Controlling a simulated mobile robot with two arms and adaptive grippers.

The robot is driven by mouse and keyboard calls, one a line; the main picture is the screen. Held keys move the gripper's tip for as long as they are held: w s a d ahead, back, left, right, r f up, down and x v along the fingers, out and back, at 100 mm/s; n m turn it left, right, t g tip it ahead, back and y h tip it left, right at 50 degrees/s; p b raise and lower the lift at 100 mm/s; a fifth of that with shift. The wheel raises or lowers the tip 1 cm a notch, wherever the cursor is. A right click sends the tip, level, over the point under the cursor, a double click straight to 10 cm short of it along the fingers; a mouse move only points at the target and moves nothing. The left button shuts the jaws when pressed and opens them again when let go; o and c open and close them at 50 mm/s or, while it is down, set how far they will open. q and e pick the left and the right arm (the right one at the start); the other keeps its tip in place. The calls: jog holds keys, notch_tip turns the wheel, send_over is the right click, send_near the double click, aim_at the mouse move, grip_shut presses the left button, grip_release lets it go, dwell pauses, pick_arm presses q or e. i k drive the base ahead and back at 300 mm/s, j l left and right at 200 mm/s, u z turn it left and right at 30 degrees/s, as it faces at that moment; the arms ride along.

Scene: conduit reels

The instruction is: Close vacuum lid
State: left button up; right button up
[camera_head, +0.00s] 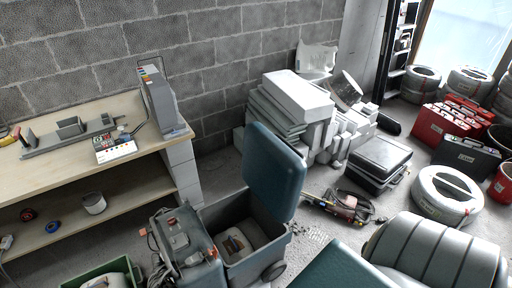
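The vacuum (185,245) stands at the bottom centre-left, a grey box-like machine on wheels. Its teal lid (273,172) stands raised, nearly upright, at the back right of the grey bin (284,244). The bin's inside shows from above, with a rounded light-grey part in it. A teal and grey shape at the bottom right edge hides part of the floor, and I cannot tell what it is. Neither of my grippers shows in this view.
A wooden workbench (70,170) with tools stands left along the block wall. White boxes (298,97), black cases (379,160), a power tool (346,207) and white conduit reels (446,195) stand right. A green crate (76,285) is at the bottom left. Some floor behind the bin is clear.

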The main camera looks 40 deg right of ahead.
aim_at(274, 170)
jog(key=l+u, duration=0.2)
jog(key=l, duration=0.45)
jog(key=l+u, duration=0.2)
jog(key=l, duration=0.45)
jog(key=k+l+u, duration=0.2)
jog(key=l, duration=0.4)
jog(key=i, duration=0.1)
